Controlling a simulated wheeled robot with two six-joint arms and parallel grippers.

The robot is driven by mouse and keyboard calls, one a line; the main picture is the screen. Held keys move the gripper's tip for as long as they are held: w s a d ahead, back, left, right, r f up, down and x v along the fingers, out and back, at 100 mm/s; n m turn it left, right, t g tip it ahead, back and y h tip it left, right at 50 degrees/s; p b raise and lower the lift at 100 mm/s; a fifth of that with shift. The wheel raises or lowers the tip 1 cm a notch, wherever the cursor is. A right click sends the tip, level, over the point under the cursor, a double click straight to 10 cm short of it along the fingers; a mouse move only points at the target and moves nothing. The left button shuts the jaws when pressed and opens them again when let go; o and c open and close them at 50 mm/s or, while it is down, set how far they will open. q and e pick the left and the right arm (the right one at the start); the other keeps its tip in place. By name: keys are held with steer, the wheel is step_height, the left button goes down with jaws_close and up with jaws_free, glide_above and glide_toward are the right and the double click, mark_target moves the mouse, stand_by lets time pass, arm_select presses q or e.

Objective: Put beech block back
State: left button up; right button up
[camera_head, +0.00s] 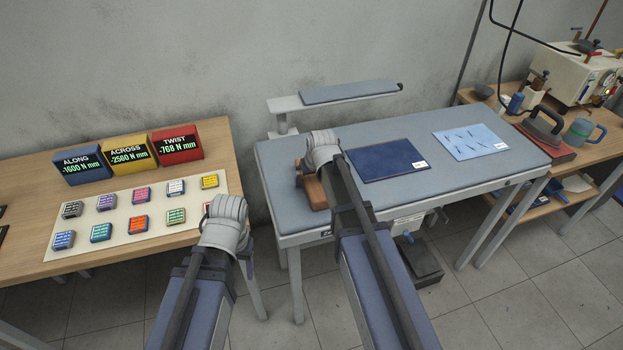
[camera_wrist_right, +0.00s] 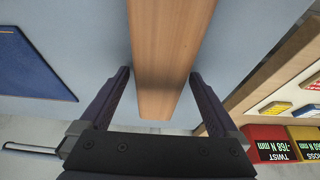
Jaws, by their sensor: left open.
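The beech block (camera_head: 314,192) lies at the left end of the blue-grey padded ironing table (camera_head: 400,137), partly hidden by my right wrist. In the right wrist view the long beech block (camera_wrist_right: 165,60) runs between the two fingers of my right gripper (camera_wrist_right: 159,75).
The wooden table (camera_head: 30,180) holds three readout boxes, ALONG (camera_head: 82,167), ACROSS (camera_head: 129,154) and TWIST (camera_head: 177,145), and a pale board (camera_head: 150,217) with several small labelled blocks. A dark blue cloth (camera_head: 388,160) and light blue sheet (camera_head: 469,141) lie on the padded table. An iron (camera_head: 543,124) stands right.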

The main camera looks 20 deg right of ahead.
steer(key=shift+r, duration=0.1)
steer(key=shift+r+p, duration=0.15)
steer(key=shift+p, duration=0.15)
steer(key=p+v, duration=1.1)
steer(key=v, duration=0.1)
steer(key=s+a+f+n+g, duration=0.1)
steer(key=s+a+g, duration=0.1)
steer(key=s+a, duration=0.4)
steer(key=s+a+n+g+h, duration=0.1)
steer(key=s+a+n+g, duration=0.1)
steer(key=s+a, duration=0.5)
steer(key=s+g, duration=0.1)
steer(key=s, duration=0.5)
steer(key=shift+s+a+f+h, duration=0.25)
steer(key=shift+f+h, duration=0.05)
steer(key=shift+f, duration=0.05)
